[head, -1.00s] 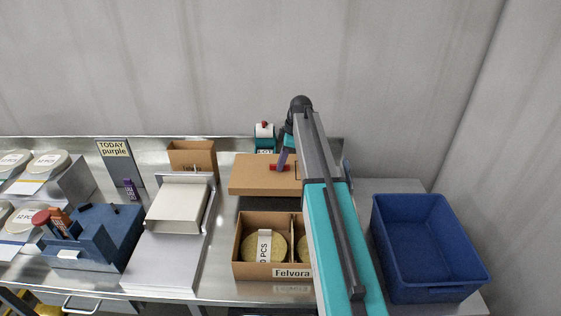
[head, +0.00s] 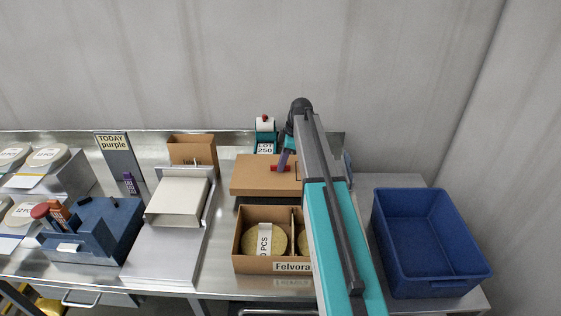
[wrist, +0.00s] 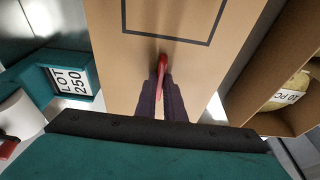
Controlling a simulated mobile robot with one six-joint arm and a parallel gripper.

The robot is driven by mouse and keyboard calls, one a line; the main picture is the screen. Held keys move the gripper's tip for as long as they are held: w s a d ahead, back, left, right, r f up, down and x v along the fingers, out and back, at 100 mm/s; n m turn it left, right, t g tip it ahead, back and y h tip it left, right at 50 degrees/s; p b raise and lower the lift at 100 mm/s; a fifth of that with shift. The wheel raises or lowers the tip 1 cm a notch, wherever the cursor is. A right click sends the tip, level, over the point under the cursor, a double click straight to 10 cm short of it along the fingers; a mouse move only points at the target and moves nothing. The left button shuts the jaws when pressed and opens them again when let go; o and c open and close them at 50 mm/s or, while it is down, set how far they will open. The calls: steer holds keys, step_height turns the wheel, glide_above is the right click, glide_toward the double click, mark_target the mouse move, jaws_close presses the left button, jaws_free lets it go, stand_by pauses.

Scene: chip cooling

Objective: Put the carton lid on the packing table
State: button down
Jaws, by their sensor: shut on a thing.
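The carton lid (head: 245,176), a flat brown cardboard piece, is behind the open carton (head: 284,266) in the head view. My gripper (head: 281,167) is shut on the red handle on top of the lid. In the wrist view, the dark fingers of my gripper (wrist: 161,85) pinch the red handle, and the lid (wrist: 125,60) shows a dark printed outline. The lid lies level at or just above the packing table (head: 222,238); I cannot tell whether it touches. My arm hides its right part. The carton holds yellowish round packs.
A label printer (head: 265,142) stands close behind the lid. A brown box (head: 192,152) and a steel stand with a cream tray (head: 177,202) are to the left. A blue bin (head: 430,245) is at the right.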

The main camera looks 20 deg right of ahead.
steer(key=shift+f+b, duration=0.45)
steer(key=shift+f, duration=1.2)
steer(key=shift+f+b, duration=0.35)
steer(key=shift+f, duration=0.25)
steer(key=c, duration=1.8)
jaws_free()
steer(key=shift+o, duration=0.2)
steer(key=shift+r, duration=0.15)
steer(key=b+v, duration=0.4)
steer(key=v, duration=0.9)
steer(key=shift+r, duration=0.3)
